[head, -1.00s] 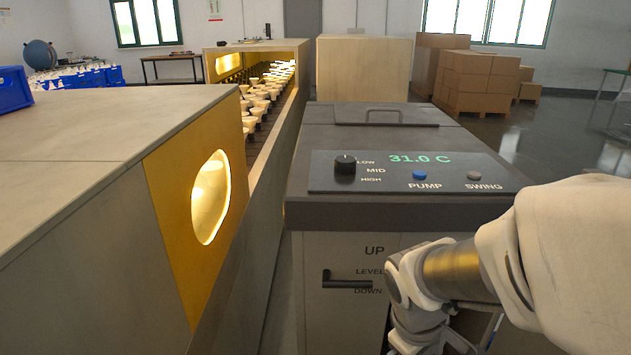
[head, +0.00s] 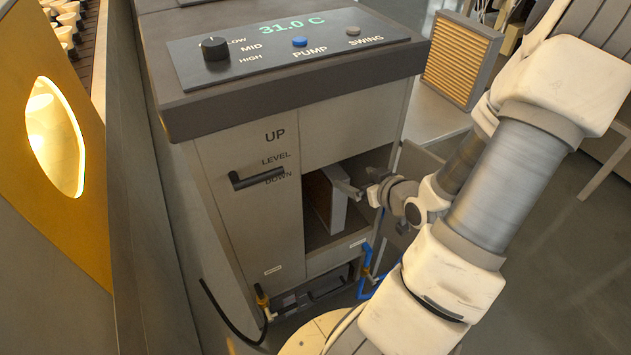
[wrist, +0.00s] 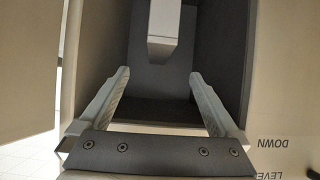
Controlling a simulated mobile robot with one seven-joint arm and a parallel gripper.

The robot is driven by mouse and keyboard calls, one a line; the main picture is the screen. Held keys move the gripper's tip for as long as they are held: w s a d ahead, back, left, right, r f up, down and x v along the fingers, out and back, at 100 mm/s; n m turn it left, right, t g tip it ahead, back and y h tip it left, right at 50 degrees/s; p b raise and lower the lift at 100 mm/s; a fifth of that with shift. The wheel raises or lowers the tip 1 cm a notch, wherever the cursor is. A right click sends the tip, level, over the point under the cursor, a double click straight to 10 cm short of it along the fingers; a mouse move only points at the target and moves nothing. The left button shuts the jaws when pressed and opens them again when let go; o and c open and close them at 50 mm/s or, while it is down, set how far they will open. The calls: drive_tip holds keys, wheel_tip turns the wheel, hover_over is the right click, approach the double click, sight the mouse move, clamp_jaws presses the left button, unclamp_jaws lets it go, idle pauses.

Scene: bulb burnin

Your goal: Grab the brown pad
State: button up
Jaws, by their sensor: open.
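A thin upright pad with a pale edge and brownish side (head: 321,201) stands inside the open compartment of the grey cooler. In the wrist view its pale end (wrist: 165,28) is ahead of my fingers, roughly midway between them and apart from them. My gripper (head: 350,188) is at the compartment mouth, close to the pad. In the wrist view my gripper (wrist: 159,72) is open, with nothing between the fingers. The pad's far part is hidden.
The cooler (head: 240,130) has a control panel, a black lever (head: 257,178) and an open door right of the compartment. Blue hose (head: 367,270) and black hose run below. Compartment walls (wrist: 225,50) flank my fingers. A lit conveyor housing (head: 60,200) stands left.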

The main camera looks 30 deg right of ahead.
sight(331, 166)
drive_tip(key=b+x, duration=0.4)
drive_tip(key=x, duration=0.8)
drive_tip(key=shift+d+r+b, duration=0.15)
drive_tip(key=shift+r+b, duration=0.05)
drive_tip(key=shift+b, duration=0.1)
drive_tip(key=b+x, duration=0.2)
drive_tip(key=x, duration=0.3)
drive_tip(key=shift+w+f, duration=0.1)
drive_tip(key=shift+w, duration=0.1)
clamp_jaws()
